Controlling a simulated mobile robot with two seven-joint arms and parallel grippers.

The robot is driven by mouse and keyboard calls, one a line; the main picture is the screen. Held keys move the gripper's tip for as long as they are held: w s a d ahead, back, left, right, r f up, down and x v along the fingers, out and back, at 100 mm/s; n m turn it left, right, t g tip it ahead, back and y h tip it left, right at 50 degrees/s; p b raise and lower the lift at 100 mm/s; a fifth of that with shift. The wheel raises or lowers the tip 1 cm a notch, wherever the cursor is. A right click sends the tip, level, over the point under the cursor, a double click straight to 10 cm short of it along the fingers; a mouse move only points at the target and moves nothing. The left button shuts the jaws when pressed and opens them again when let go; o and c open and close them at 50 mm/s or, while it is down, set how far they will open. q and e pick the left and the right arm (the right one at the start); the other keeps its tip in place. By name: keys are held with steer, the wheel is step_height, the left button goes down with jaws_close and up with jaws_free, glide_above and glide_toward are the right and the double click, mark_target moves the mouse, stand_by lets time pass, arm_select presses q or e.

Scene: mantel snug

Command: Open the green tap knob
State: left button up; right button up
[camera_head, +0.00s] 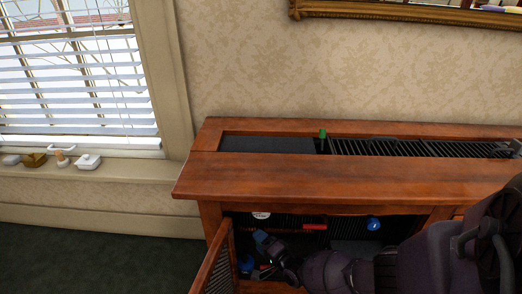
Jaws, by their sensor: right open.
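A small green knob (322,133) stands upright at the back of the wooden cabinet's top, between a dark panel and a black slatted grille. It is small in view, and its stem is mostly hidden. My right arm comes in from the right, in front of the cabinet. My right gripper (262,256) is low at the cabinet's open front, below and left of the green knob and well apart from it. It is open, and I see nothing held in it. My left gripper is not in view.
The wooden cabinet (330,172) has an open slatted door (214,268) at its left. A gold frame (400,14) hangs above. Small items line the window sill (125,167).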

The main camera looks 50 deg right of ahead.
steer(key=shift+c, duration=0.2)
steer(key=c, duration=0.9)
